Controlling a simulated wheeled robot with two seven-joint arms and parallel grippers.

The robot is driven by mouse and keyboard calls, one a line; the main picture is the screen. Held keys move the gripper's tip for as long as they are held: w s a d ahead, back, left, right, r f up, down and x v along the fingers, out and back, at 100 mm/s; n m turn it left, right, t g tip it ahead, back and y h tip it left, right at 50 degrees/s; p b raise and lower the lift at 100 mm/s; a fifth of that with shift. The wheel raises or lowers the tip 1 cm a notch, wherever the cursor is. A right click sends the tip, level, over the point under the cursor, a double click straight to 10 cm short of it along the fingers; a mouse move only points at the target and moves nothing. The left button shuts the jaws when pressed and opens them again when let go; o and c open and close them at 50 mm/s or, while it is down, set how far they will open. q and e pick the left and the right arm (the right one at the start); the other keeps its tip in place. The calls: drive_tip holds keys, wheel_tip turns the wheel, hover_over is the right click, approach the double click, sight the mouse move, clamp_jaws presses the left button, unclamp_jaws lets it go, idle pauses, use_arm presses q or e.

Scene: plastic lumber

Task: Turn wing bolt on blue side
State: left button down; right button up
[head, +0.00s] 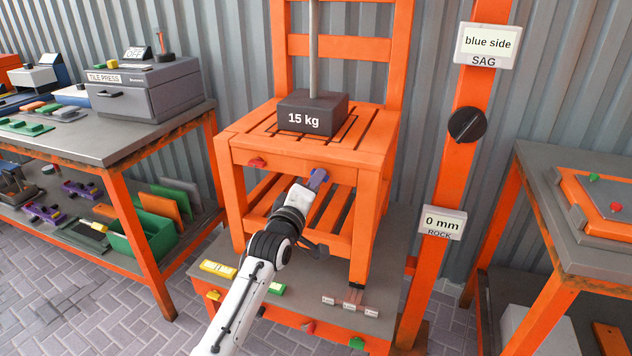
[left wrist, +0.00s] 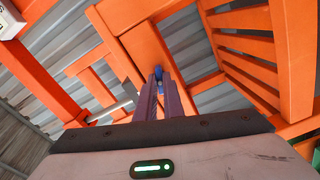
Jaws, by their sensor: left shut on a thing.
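The orange chair (head: 235,145) stands on a low grey platform. My left gripper (head: 315,180) reaches up to the right part of the chair's front rail. Its purple fingers are shut on the blue wing bolt (left wrist: 157,71), which shows at the fingertips in the left wrist view. In the head view the fingers mostly hide this bolt. A red wing bolt (head: 257,162) sits on the left part of the same rail, apart from the gripper. My right gripper is not in view.
A dark 15 kg weight (head: 304,121) rests on the seat. An orange post carries a "blue side SAG" sign (head: 487,45), a black knob (head: 467,125) and a "0 mm ROCK" sign (head: 442,222). Workbenches stand left and right. Small blocks lie on the platform (head: 405,245).

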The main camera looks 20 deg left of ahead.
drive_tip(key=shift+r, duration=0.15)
use_arm(q)
drive_tip(key=shift+m+p, duration=1.75)
drive_tip(key=shift+m, duration=14.15)
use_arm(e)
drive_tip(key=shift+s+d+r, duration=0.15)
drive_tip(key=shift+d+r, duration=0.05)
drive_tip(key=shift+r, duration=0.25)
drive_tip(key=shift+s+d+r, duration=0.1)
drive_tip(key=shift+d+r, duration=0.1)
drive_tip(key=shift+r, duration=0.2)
